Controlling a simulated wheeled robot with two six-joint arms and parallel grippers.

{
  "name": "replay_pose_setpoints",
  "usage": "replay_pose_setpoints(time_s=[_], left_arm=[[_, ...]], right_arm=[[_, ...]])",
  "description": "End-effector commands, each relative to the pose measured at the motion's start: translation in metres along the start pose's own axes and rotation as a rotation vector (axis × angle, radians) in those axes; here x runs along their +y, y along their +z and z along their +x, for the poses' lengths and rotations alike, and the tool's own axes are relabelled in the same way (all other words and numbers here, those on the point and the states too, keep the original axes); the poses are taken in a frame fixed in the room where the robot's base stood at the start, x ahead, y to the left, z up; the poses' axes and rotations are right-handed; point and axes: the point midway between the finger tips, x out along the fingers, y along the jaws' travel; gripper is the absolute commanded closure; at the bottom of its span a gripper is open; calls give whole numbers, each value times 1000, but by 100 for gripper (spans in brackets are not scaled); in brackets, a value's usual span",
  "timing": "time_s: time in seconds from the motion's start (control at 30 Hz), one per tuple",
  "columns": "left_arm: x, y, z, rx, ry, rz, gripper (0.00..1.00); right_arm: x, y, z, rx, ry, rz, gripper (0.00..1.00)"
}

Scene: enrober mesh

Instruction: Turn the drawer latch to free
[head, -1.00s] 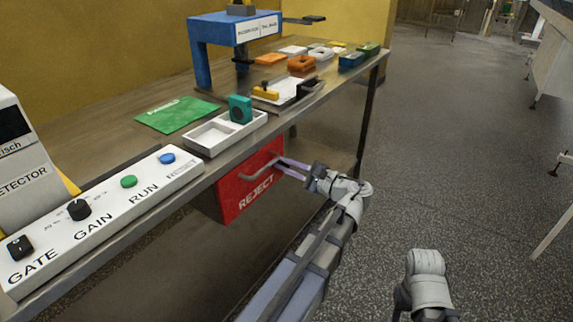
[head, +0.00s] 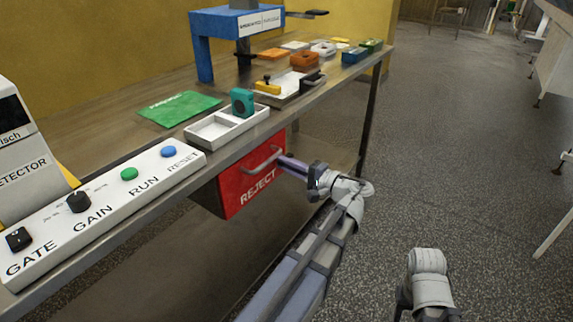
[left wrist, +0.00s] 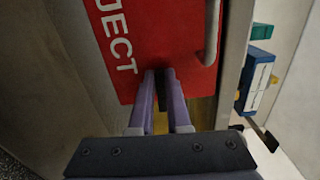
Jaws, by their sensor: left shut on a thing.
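The red drawer (head: 236,195) marked REJECT hangs under the bench top, its grey bar handle (head: 262,161) on its front. It also fills the top of the left wrist view (left wrist: 165,40). My left gripper (head: 284,160) is at the drawer front's right end, beside the handle. In the left wrist view its two purple fingers (left wrist: 160,74) point at the drawer's edge, shut on a small dark piece (left wrist: 162,92), which looks like the drawer latch. The fingers hide most of it, so its angle cannot be told. My right arm shows at the bottom, its fingers out of view.
Above the drawer, the bench carries a white tray (head: 205,133) with a teal block (head: 242,101). A control panel (head: 100,222) with knobs and buttons stands at left. A blue stand (head: 205,60) and several coloured blocks are farther back. The floor at right is clear.

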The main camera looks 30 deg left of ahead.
Motion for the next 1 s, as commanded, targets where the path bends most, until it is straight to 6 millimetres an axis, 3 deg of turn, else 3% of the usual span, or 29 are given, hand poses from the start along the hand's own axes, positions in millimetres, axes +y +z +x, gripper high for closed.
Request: replay_pose_setpoints(time_s=[0.7, 0.73, 1.0], left_arm=[[2, -1, 0, 3, 2, -61, 100], [2, -1, 0, 3, 2, -61, 82], [1, -1, 0, 2, 0, -60, 55]], right_arm=[[0, 0, 1, 0, 0, 0, 50], [0, 0, 1, 0, 0, 0, 50], [0, 0, 1, 0, 0, 0, 50]])
